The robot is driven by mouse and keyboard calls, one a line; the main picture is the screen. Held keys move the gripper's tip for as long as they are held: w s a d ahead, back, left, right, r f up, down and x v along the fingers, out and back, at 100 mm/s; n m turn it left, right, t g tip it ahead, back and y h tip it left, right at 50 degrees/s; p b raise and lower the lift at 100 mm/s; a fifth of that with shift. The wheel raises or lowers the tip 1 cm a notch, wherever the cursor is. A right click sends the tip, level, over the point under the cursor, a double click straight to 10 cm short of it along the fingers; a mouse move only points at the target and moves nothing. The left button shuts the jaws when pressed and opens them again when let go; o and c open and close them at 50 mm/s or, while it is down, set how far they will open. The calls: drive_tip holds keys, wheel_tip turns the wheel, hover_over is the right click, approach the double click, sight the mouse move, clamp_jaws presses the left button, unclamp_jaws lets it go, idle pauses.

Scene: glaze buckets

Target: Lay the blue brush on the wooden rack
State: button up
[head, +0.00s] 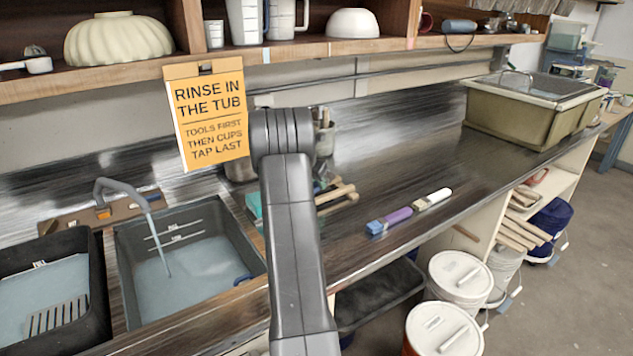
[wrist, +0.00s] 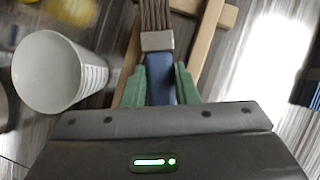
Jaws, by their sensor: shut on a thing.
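The blue brush (wrist: 158,75) has a blue handle, a metal ferrule and brown bristles. In the wrist view my gripper (wrist: 157,85) has its green fingers shut on the handle, with bristles pointing to the top. The wooden rack (wrist: 207,38), made of pale bars, lies behind and beside the brush; I cannot tell whether the brush touches it. In the head view the rack's bars (head: 337,197) show on the counter just right of my arm, which hides part of it. My arm also hides the gripper and the brush there.
A white cup (wrist: 58,72) stands close left of the gripper; a yellow item (wrist: 72,10) lies beyond it. A purple-and-white tool (head: 408,211) with a blue end lies right of the rack. A water-filled sink (head: 180,255) is at left. The right counter is clear up to the olive tub (head: 510,118).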

drive_tip(key=shift+f, duration=0.35)
drive_tip(key=o, duration=1.1)
